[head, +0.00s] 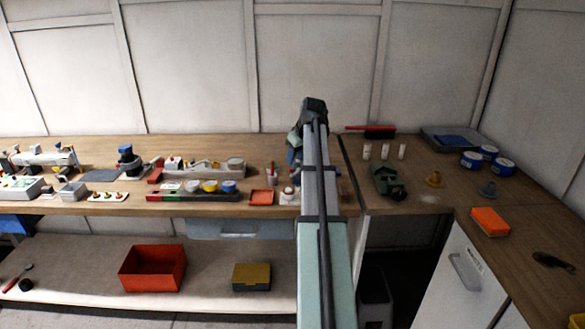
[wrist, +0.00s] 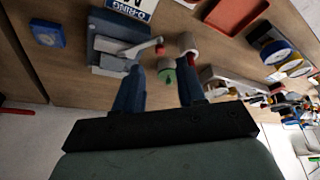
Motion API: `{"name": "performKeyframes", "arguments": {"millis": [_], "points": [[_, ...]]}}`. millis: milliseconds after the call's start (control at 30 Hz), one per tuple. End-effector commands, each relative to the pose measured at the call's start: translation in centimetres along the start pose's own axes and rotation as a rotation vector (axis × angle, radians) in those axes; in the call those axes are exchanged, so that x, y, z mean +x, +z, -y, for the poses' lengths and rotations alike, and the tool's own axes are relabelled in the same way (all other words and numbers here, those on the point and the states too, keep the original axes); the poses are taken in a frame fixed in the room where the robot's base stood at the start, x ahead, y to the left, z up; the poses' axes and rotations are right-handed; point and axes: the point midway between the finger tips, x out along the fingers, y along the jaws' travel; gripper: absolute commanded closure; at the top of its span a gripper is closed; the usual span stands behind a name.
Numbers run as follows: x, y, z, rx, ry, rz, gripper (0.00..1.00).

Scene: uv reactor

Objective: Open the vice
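The vice (wrist: 112,50) shows in the wrist view as a blue-grey block on the wooden bench, left of centre. Its pale handle bar ends in a red tip (wrist: 160,46). My gripper (wrist: 160,78) is open, with its two dark blue fingers spread apart. The left finger is close to the vice; I cannot tell whether they touch. In the head view my arm hides most of this area, including the fingertips.
A red tray (wrist: 236,14) and round containers (wrist: 280,52) lie at the right of the wrist view. A grey-and-red cylinder (wrist: 188,46) stands near the right finger. A blue block (wrist: 47,33) is at upper left. An O-ring label (wrist: 134,8) lies behind the vice.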

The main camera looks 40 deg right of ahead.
Motion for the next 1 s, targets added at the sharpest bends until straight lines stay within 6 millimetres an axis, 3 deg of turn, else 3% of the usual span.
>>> {"name": "performKeyframes", "arguments": {"millis": [200, 400, 833, 1000], "points": [[3.5, 0.1, 0.0, 0.0, -0.001, 0.002, 0.6], [5.3, 0.0, 0.0, 0.0, 0.0, 0.001, 0.6], [6.0, 0.0, 0.0, 0.0, 0.001, 0.001, 0.6], [6.0, 0.0, 0.0, 0.0, 0.001, 0.001, 0.75]]}}
